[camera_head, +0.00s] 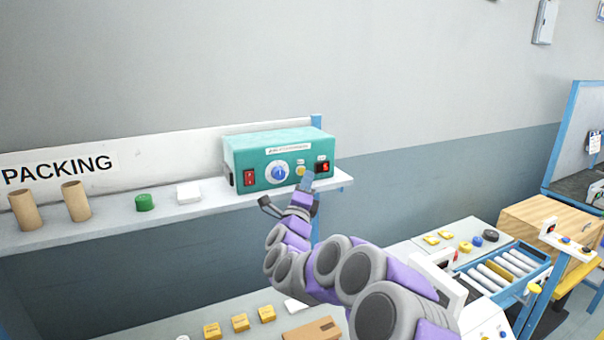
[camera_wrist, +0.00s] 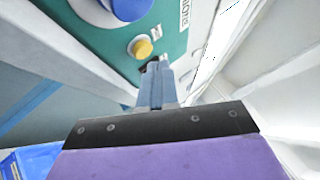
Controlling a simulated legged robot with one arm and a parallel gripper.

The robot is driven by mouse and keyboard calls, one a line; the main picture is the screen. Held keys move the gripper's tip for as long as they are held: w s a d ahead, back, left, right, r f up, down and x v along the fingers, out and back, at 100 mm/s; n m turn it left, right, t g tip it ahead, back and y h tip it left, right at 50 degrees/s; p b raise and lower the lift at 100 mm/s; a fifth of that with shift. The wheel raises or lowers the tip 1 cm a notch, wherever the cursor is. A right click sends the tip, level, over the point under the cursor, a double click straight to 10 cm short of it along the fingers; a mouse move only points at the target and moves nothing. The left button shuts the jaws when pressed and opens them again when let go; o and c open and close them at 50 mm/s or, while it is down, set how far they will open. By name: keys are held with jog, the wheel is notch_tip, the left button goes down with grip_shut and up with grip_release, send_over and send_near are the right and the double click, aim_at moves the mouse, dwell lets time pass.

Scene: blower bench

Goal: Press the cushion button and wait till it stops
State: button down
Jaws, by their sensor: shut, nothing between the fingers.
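A teal blower box (camera_head: 242,152) stands on the white shelf. Its front has a red switch (camera_head: 249,178) on the left, a blue dial (camera_head: 279,172) in the middle, a small yellow button (camera_head: 301,170) right of the dial, and a red-lit display or switch (camera_head: 323,168) at the right. I cannot tell which control is called the cushion button. My gripper (camera_head: 307,178) is shut and empty at the box's front, just below the yellow button. In the wrist view the yellow button (camera_wrist: 140,47) is visible above and left of my fingertips (camera_wrist: 155,72), apart from them in the picture; contact with the panel is unclear.
Two cardboard tubes (camera_head: 77,201), a green roll (camera_head: 145,202) and a white block (camera_head: 188,192) stand on the shelf (camera_head: 110,228) to the left. Below is a bench with yellow blocks (camera_head: 240,322) and a cardboard box (camera_head: 313,331). A roller conveyor (camera_head: 500,275) is at right.

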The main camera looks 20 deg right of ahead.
jog(key=shift+w, duration=0.1)
jog(key=shift+w, duration=0.3)
jog(key=shift+w+r+b, duration=0.1)
jog(key=shift+w+b, duration=0.25)
jog(key=shift+b, duration=0.05)
dwell(0.7)
jog(key=shift+s, duration=0.15)
jog(key=shift+s+b, duration=0.6)
jog(key=shift+s, duration=0.05)
